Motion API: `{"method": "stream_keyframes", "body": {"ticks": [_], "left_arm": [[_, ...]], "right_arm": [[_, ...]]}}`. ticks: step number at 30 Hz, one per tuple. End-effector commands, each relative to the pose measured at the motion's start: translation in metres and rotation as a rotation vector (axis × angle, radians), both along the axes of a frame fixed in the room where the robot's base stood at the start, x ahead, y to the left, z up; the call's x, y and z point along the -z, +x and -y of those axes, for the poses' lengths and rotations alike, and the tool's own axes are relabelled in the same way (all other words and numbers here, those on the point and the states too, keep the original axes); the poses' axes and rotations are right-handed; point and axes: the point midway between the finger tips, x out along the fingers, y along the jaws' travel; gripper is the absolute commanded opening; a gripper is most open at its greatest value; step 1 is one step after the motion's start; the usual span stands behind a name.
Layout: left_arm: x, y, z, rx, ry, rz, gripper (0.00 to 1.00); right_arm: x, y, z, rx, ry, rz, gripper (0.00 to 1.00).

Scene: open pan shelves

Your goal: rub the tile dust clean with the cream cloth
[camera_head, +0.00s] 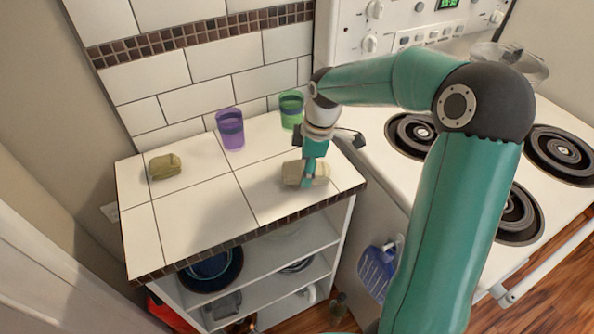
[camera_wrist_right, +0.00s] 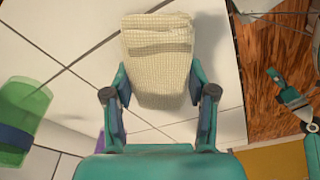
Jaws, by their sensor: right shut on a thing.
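The cream cloth (camera_head: 319,171) is a folded, woven pad at the right part of the white tiled counter top (camera_head: 187,212). My right gripper (camera_head: 308,180) is shut on it from above, and the cloth appears to rest on the tiles. In the right wrist view the cloth (camera_wrist_right: 157,55) sits between the two teal fingers of the gripper (camera_wrist_right: 160,100). I cannot make out the tile dust; a greyish shade on the tiles left of the cloth may be shadow. A small teal gripper end, seemingly my left gripper (camera_wrist_right: 275,77), shows over the floor in the wrist view; its jaws are unclear.
An olive folded pad (camera_head: 165,166) lies at the counter's left. A purple cup (camera_head: 230,129) and a green cup (camera_head: 291,110) stand at the back by the wall. The stove (camera_head: 392,168) is to the right. Open shelves (camera_head: 285,250) below hold pans. The counter's front middle is free.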

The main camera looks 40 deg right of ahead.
Motion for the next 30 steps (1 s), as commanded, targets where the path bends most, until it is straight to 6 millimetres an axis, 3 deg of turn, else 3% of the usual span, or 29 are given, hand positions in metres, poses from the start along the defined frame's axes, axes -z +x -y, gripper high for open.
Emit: {"method": "stream_keyframes", "body": {"ticks": [21,30], "left_arm": [[-0.001,0.0,0.0,0.0,0.0,0.0,0.86],[-0.003,0.0,0.0,0.0,0.0,0.0,0.86]], "right_arm": [[0.0,-0.003,0.009,0.001,0.0,0.0,0.29],[0.0,-0.01,0.031,0.003,0.0,-0.002,0.29]]}}
